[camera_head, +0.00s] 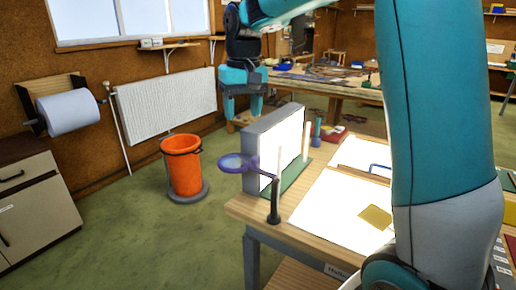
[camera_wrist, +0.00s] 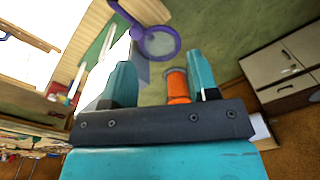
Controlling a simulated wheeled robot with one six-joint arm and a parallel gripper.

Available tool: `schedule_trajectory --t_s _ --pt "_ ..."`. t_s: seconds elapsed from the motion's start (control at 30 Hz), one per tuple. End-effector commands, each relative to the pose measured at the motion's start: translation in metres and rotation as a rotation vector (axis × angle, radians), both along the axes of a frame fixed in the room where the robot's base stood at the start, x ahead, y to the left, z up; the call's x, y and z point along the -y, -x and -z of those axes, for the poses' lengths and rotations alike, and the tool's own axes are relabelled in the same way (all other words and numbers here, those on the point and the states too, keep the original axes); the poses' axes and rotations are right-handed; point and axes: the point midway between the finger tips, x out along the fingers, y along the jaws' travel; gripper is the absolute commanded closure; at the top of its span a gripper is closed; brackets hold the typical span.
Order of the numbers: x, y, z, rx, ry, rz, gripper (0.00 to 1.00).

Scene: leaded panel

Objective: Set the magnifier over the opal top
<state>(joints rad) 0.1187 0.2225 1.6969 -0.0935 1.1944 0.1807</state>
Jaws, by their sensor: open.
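The magnifier is a round lens in a purple ring (camera_head: 237,162) on a short purple arm, joined to a black post (camera_head: 274,203) at the bench's left corner. Its lens hangs out past the bench edge, over the floor. The ring also shows in the wrist view (camera_wrist: 178,43), beyond my fingers. A bright white flat panel (camera_head: 325,212) lies on the bench, and a grey box (camera_head: 262,148) with a glowing white face stands upright behind the post. I cannot tell which is the opal top. My gripper (camera_head: 242,112) is open and empty, above and behind the upright box.
An orange bucket (camera_head: 182,168) stands on the floor left of the bench. A yellow square (camera_head: 375,216) lies on the white panel, and a blue handle (camera_head: 380,168) lies farther back. A white rod (camera_head: 307,135) stands beside the upright box. A second bench (camera_head: 310,75) is behind.

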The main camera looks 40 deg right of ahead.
Motion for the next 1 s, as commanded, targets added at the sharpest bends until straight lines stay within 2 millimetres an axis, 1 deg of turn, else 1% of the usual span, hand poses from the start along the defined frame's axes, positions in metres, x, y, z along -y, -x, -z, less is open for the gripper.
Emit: schedule_trajectory --t_s 0.03,0.1,0.13,0.23,0.37,0.57,0.8,1.0 --pt "0.021 -0.014 -0.008 -0.012 0.01 0.074 0.46" --pt "0.041 -0.024 -0.013 -0.023 0.02 0.15 0.46" --pt "0.048 -0.027 -0.014 -0.028 0.023 0.173 0.46" --pt "0.06 -0.032 -0.014 -0.037 0.027 0.221 0.46" --pt "0.062 -0.033 -0.003 -0.039 0.027 0.231 0.46" --pt "0.061 -0.032 0.038 -0.041 0.027 0.228 0.46" --pt "0.061 -0.032 0.093 -0.041 0.027 0.226 0.46" --pt "0.06 -0.032 0.132 -0.039 0.027 0.225 0.46"
